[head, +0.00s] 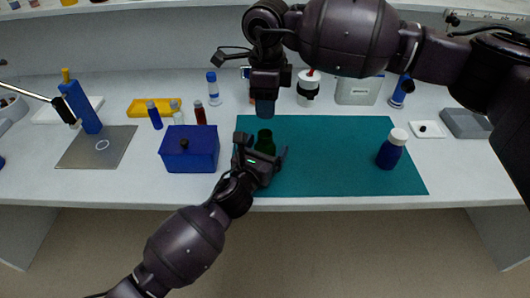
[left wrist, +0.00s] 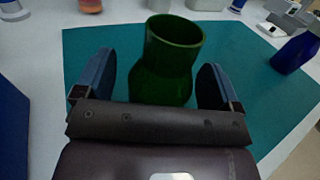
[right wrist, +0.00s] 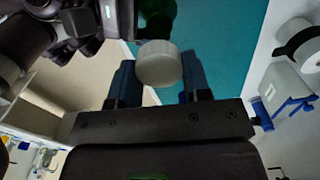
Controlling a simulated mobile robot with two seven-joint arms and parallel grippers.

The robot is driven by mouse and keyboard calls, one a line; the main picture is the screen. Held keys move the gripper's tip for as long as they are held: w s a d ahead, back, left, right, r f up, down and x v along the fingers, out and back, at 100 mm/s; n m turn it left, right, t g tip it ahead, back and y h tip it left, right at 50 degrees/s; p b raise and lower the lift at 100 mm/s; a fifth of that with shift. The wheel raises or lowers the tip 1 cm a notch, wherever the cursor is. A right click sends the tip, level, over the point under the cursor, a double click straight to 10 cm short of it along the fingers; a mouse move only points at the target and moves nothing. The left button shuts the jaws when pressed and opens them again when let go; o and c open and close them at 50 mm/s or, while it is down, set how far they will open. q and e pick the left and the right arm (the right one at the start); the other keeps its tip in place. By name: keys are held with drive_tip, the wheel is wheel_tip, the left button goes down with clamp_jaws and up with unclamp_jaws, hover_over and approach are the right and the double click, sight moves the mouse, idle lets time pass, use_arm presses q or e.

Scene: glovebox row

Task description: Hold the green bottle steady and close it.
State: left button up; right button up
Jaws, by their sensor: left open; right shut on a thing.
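The green bottle (head: 265,142) stands upright and uncapped at the left part of the teal mat (head: 330,165). In the left wrist view its open mouth and body (left wrist: 168,60) show between the spread fingers. My left gripper (head: 262,160) is open around the bottle, with gaps visible on both sides. My right gripper (head: 265,100) is above the bottle, pointing down. In the right wrist view it is shut on a white cap (right wrist: 158,64), with the green bottle (right wrist: 157,15) beyond it. The cap is hidden in the head view.
A blue box (head: 190,150) stands left of the mat, close to my left gripper. A dark blue bottle with a white cap (head: 391,150) stands at the mat's right. Several vials, a white-topped container (head: 308,88) and a grey box (head: 466,123) stand around the mat.

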sight(266, 130)
use_arm(q)
drive_tip(key=c, duration=1.4)
use_arm(e)
drive_tip(key=shift+f, duration=2.5)
drive_tip(key=shift+f, duration=0.1)
drive_tip(key=shift+f, duration=0.8)
drive_tip(key=shift+f, duration=0.55)
